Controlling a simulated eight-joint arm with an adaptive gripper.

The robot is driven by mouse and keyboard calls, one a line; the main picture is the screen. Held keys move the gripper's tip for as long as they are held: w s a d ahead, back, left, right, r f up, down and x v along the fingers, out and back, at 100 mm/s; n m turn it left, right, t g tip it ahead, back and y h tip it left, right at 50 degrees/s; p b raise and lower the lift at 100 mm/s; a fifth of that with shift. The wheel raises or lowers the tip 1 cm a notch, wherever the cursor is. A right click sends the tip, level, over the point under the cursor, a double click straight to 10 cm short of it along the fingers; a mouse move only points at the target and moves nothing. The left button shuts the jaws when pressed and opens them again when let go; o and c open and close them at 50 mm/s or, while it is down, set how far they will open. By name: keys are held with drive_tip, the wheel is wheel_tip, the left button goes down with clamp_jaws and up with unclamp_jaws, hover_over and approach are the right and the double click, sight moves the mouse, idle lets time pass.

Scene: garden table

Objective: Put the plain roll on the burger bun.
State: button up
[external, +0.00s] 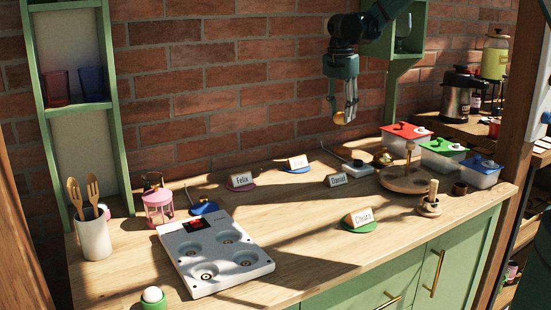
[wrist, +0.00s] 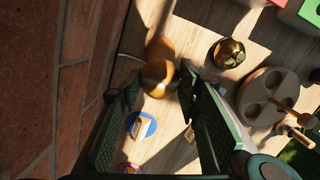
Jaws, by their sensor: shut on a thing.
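My gripper (external: 345,108) hangs high above the back of the table, fingers pointing down. It is shut on a rounded golden-brown piece, seemingly the plain roll (wrist: 157,76), between the fingertips in the wrist view (wrist: 159,80). A second golden-brown round shape (wrist: 160,46) shows just beyond the held piece, partly covered by it. I cannot tell surely whether that is the burger bun. In the external view a small white device (external: 358,169) with a cable stands on the table below my gripper; any bun there is too small to make out.
A round wooden holder (external: 397,182) and lidded boxes (external: 452,153) stand right. A small golden pot (wrist: 229,55) is near the held piece. A grey hollowed tray (external: 232,262) is front left. The brick wall (wrist: 35,90) is close.

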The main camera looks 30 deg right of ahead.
drive_tip(key=shift+w+d+r, duration=0.1)
drive_tip(key=shift+w+d, duration=0.1)
drive_tip(key=shift+d, duration=0.45)
drive_tip(key=shift+w+d, duration=0.2)
drive_tip(key=shift+d, duration=0.4)
hover_over(344, 147)
drive_tip(key=shift+s+a+f, duration=0.1)
drive_tip(key=shift+a+f, duration=0.1)
drive_tip(key=shift+f, duration=1.4)
drive_tip(key=shift+s+a+f, duration=0.1)
drive_tip(key=shift+a+f, duration=0.05)
drive_tip(key=shift+f, duration=1.4)
drive_tip(key=shift+f, duration=1.85)
drive_tip(key=shift+f, duration=0.2)
drive_tip(key=o, duration=0.7)
drive_tip(key=shift+o, duration=0.2)
